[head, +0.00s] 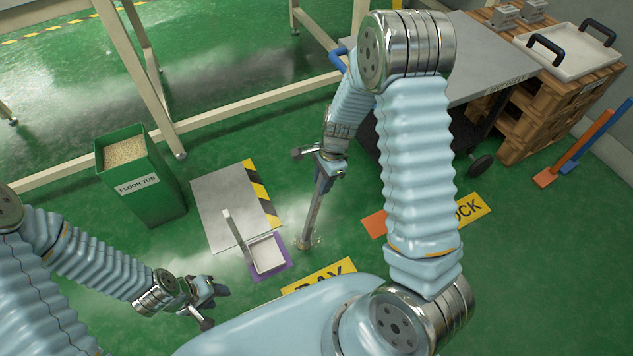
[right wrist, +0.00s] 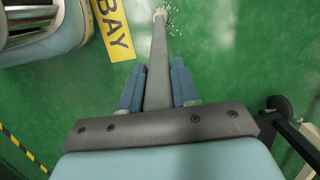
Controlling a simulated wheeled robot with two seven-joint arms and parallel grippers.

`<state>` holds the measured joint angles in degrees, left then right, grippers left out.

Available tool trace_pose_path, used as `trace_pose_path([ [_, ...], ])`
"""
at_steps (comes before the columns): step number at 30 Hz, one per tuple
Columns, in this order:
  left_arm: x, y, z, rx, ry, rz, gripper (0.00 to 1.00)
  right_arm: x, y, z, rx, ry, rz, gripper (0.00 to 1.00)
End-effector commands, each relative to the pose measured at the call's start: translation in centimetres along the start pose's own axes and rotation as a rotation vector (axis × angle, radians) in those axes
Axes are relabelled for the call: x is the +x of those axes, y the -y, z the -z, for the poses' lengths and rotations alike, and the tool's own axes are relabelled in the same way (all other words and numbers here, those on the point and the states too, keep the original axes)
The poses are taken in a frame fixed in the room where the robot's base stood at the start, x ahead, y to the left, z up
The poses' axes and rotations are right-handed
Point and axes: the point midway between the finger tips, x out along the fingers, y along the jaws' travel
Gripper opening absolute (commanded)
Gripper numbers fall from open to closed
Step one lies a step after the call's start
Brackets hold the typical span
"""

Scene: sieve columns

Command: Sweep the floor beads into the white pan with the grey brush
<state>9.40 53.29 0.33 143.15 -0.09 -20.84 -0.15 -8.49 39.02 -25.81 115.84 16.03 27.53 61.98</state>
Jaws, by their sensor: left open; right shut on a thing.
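The white pan (head: 268,255) sits on a purple mat (head: 287,267) on the green floor, with its upright grey handle at its left edge. My right gripper (head: 326,172) is shut on the grey brush (head: 313,212), whose long handle points down to the floor, right of the pan. In the right wrist view the brush (right wrist: 158,60) runs forward between the two fingers (right wrist: 157,90). Small pale floor beads (right wrist: 169,22) lie around the brush's far end; they also show in the head view (head: 315,243). My left gripper (head: 214,304) is open and empty, left of and nearer than the pan.
A green floor tub (head: 150,190) full of beads stands at left. A grey plate (head: 222,205) with a striped edge lies behind the pan. A yellow BAY sign (head: 335,271) and an orange patch (head: 374,224) are on the floor. A wheeled grey table (head: 490,62) stands at back right.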

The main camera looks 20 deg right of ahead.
Motion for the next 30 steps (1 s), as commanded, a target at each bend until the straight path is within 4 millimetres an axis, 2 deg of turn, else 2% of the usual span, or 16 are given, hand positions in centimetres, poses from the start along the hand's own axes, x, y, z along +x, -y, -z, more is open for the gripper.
trace_pose_path([
  [10,0.0,0.0,0.0,0.000,0.000,0.000,0.43,-0.1,0.0,0.5,0.001,0.000,0.001,0.00],
  [21,0.2,0.1,0.0,0.000,0.000,0.000,0.43,-0.5,0.1,3.8,0.002,0.000,0.001,0.00],
  [30,0.2,0.1,0.0,0.000,0.000,0.000,0.43,-0.5,0.0,4.0,0.000,-0.001,0.001,0.00],
])
